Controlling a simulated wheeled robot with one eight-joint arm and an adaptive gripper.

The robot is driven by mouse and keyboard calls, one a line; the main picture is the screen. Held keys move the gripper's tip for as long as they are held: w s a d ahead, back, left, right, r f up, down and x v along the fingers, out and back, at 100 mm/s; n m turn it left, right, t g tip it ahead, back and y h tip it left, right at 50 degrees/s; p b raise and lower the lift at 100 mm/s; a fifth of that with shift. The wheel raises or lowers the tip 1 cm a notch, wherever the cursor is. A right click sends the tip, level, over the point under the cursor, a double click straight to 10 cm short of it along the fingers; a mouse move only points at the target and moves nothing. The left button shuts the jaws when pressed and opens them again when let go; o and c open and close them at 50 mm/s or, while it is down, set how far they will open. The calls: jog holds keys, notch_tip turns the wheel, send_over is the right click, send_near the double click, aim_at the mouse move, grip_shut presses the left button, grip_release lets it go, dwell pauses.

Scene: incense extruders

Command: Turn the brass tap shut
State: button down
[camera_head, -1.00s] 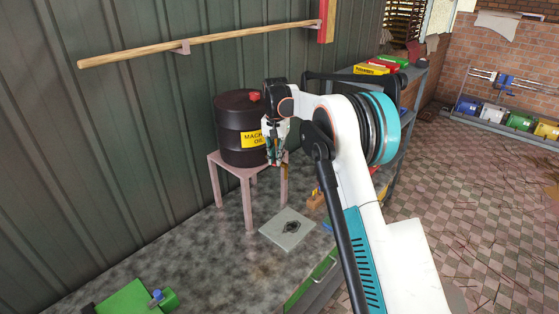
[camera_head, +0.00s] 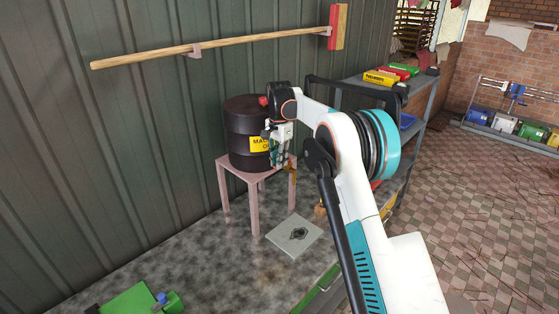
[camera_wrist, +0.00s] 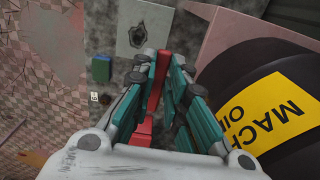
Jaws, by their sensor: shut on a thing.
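A dark oil drum (camera_head: 241,119) with a yellow label stands on a pink stool (camera_head: 223,184) by the corrugated wall. My gripper (camera_head: 281,165) is at the drum's right front side, pointing down. A small brass-coloured piece (camera_head: 291,172), apparently part of the tap, shows just beside the fingertips. In the wrist view my gripper (camera_wrist: 155,75) is shut around a red strip (camera_wrist: 154,88), which looks like the tap's handle. The drum (camera_wrist: 245,75) fills the right of that view. The tap's body and spout are mostly hidden by the fingers.
A wooden pole (camera_head: 200,47) hangs on the wall. A metal shelf (camera_head: 352,81) with coloured boxes stands behind my arm.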

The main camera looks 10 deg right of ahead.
jog(key=c, duration=1.6)
grip_release()
notch_tip(320, 180, up, 12)
